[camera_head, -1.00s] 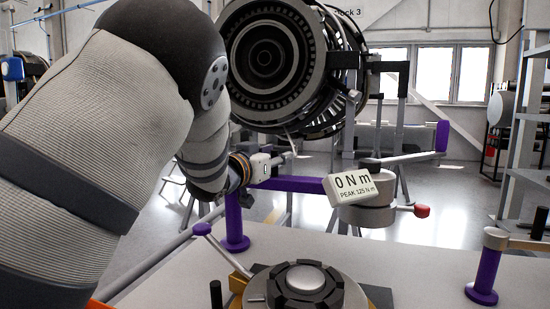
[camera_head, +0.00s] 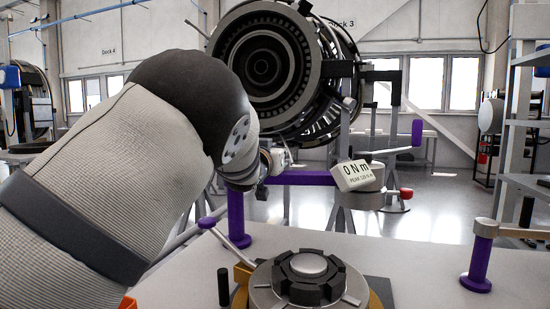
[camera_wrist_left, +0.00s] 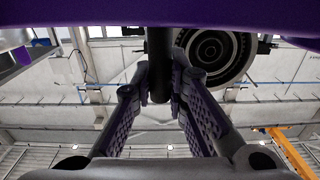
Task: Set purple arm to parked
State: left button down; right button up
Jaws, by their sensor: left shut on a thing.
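The purple arm (camera_head: 300,177) is a level purple bar running from near a purple post (camera_head: 237,222) to a round grey head (camera_head: 368,190). A white display (camera_head: 353,175) on the head reads 0 N m, peak 125 N m. My left gripper (camera_head: 272,162) is at the bar's left part, mostly hidden behind my arm. In the left wrist view, its fingers (camera_wrist_left: 160,90) are shut on a dark upright grip (camera_wrist_left: 159,55) below a purple bar (camera_wrist_left: 160,11). My right gripper is out of view.
A round hub fixture (camera_head: 307,280) stands on the pale bench (camera_head: 405,255) in front. A lever with a purple handle (camera_head: 417,133) and a red knob (camera_head: 406,193) are at the head. Another purple post (camera_head: 480,265) is at right; a turbofan (camera_head: 265,60) is behind.

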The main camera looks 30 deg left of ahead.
pick_arm(q)
jog(key=shift+w+a+r, duration=0.1)
jog(key=shift+w+a, duration=0.3)
jog(key=shift+w, duration=0.1)
jog(key=c, duration=1.6)
grip_release()
jog(key=shift+w, duration=0.1)
jog(key=shift+o, duration=0.2)
jog(key=v, duration=1.2)
